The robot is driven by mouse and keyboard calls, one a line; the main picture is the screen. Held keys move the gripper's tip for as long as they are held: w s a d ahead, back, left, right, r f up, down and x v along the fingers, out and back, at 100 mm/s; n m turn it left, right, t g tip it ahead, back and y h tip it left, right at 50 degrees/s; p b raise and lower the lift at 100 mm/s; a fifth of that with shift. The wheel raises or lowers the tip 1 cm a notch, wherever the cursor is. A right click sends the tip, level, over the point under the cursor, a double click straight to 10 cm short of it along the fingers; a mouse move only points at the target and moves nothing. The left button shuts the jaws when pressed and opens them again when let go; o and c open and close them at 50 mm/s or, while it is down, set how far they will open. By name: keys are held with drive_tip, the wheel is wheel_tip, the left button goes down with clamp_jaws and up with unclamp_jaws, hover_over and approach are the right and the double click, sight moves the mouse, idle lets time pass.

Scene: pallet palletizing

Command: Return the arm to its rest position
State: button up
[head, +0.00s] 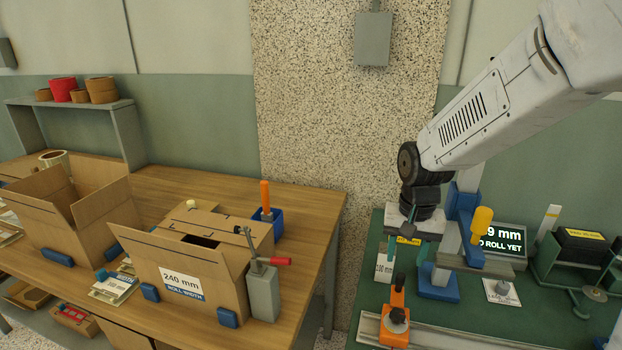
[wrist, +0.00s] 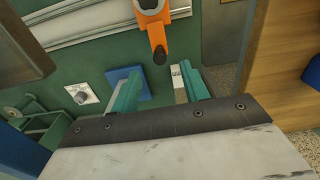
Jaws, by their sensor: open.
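My arm (head: 520,95) comes in from the upper right in the head view and bends down at a black wrist joint. My gripper (head: 407,250) hangs over the green bench at the right. Its two teal fingers also show in the wrist view (wrist: 160,88), spread apart with nothing between them. In the head view the gripper is partly crowded by a blue stand (head: 439,291) beside it and a small white label card (head: 384,268) below it.
An orange clamp (head: 396,318) stands on a pale rail in front of the gripper; the clamp also shows in the wrist view (wrist: 151,20). A display (head: 498,240) is to the right. Open cardboard boxes (head: 205,262) stand on the wooden table (head: 312,205) at left.

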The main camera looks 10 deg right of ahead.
drive_tip(key=s+a+r+n+t, duration=0.1)
drive_tip(key=s+r+n, duration=0.3)
drive_tip(key=r, duration=0.6)
drive_tip(key=s+d+r, duration=0.2)
drive_tip(key=s, duration=1.7)
drive_tip(key=shift+r, duration=0.2)
